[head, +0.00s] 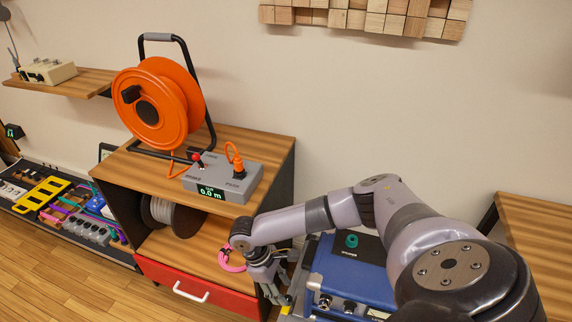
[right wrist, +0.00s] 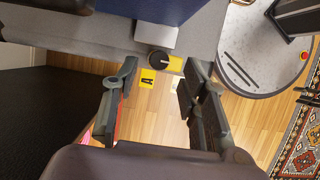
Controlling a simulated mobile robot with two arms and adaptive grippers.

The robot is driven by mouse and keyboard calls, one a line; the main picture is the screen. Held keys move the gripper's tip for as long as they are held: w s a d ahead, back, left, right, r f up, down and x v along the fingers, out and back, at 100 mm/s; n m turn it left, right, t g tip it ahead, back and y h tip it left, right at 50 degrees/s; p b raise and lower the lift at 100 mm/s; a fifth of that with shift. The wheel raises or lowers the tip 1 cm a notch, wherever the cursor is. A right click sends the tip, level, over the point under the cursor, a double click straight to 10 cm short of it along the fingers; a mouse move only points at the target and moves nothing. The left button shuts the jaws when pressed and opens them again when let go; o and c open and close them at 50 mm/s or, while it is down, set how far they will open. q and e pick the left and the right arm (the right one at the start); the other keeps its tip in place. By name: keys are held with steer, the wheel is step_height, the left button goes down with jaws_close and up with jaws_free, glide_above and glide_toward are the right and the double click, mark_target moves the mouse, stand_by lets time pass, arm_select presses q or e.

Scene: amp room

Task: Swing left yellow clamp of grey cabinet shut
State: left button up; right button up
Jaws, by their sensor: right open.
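The grey cabinet (head: 303,284) stands under a blue unit (head: 354,258), partly behind my right arm. In the right wrist view its grey top (right wrist: 75,31) runs across the upper part. A yellow piece (right wrist: 176,64) beside a round black knob (right wrist: 158,60) sits at its edge, with a yellow tag marked A (right wrist: 147,79) just below. A small yellow part also shows in the head view (head: 287,301). My right gripper (head: 272,287) points down next to the cabinet's left side. Its open fingers (right wrist: 158,82) straddle the tag, with nothing held. My left gripper is out of view.
A wooden cabinet (head: 222,137) with a red drawer (head: 190,287) stands to the left, carrying an orange cable reel (head: 160,105) and a grey meter box (head: 225,178).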

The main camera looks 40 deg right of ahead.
mark_target(287, 298)
steer(key=x, duration=0.2)
steer(key=shift+s+d+f, duration=0.1)
steer(key=shift+f, duration=0.3)
steer(key=shift+s+d+f, duration=0.1)
steer(key=shift+s+f, duration=0.05)
steer(key=shift+f, duration=0.35)
steer(key=shift+c, duration=0.4)
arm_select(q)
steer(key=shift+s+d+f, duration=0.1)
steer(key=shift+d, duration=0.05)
arm_select(e)
jaws_close()
